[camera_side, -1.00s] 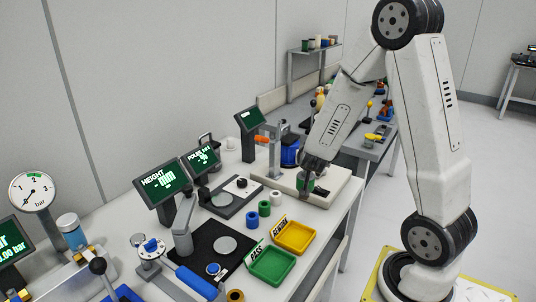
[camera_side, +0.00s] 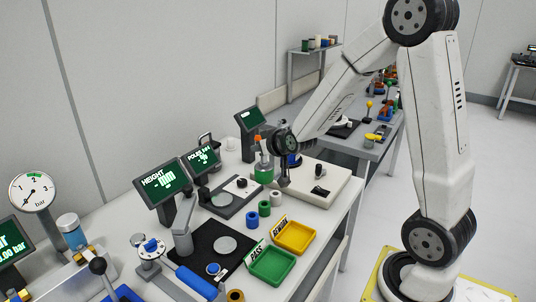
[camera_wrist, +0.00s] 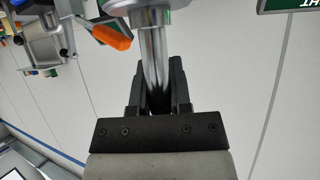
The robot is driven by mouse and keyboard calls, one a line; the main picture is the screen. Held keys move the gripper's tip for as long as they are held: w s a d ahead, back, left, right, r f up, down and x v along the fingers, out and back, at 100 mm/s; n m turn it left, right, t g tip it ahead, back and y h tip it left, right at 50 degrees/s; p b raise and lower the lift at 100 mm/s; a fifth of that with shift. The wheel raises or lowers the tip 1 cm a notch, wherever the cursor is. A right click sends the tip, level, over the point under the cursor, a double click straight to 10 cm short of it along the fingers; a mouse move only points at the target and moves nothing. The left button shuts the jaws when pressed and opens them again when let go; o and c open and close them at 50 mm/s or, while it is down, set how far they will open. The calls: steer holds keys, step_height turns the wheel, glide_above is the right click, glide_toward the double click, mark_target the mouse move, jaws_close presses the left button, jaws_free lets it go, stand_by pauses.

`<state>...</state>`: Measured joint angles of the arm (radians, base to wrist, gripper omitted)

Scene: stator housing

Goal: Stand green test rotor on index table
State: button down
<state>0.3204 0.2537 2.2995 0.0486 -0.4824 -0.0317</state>
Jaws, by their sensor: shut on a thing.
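The green test rotor (camera_side: 264,175) is in the side view, with its green body beside the dark end of my arm. In the wrist view my gripper (camera_wrist: 157,75) is shut around a bright metal shaft (camera_wrist: 153,50). Whether the rotor's underside touches anything is not clear. I cannot single out the index table with certainty.
A white platform (camera_side: 335,187) with dark fittings lies right of the rotor. An orange handle (camera_wrist: 110,33) shows near the shaft in the wrist view. Display screens (camera_side: 250,120), small rings (camera_side: 264,208), a green tray (camera_side: 272,266) and a yellow tray (camera_side: 293,237) are nearby.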

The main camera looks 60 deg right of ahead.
steer(key=shift+w+a+r+n+t+y, duration=0.15)
steer(key=shift+w+a+r+n+y, duration=0.15)
steer(key=shift+a+n+y, duration=0.5)
steer(key=shift+w+a+r+n+t+y, duration=0.25)
steer(key=shift+a+n+y, duration=0.35)
steer(key=shift+a, duration=0.35)
steer(key=shift+w+a+r+n+t+y, duration=0.15)
steer(key=shift+w+a+n+y, duration=0.2)
steer(key=shift+a+n+y, duration=0.4)
steer(key=shift+a, duration=0.15)
steer(key=s+d+f+x, duration=0.1)
steer(key=d+x, duration=0.1)
steer(key=x, duration=1.4)
steer(key=shift+d+f, duration=0.2)
steer(key=shift+f, duration=0.25)
steer(key=shift+w, duration=0.15)
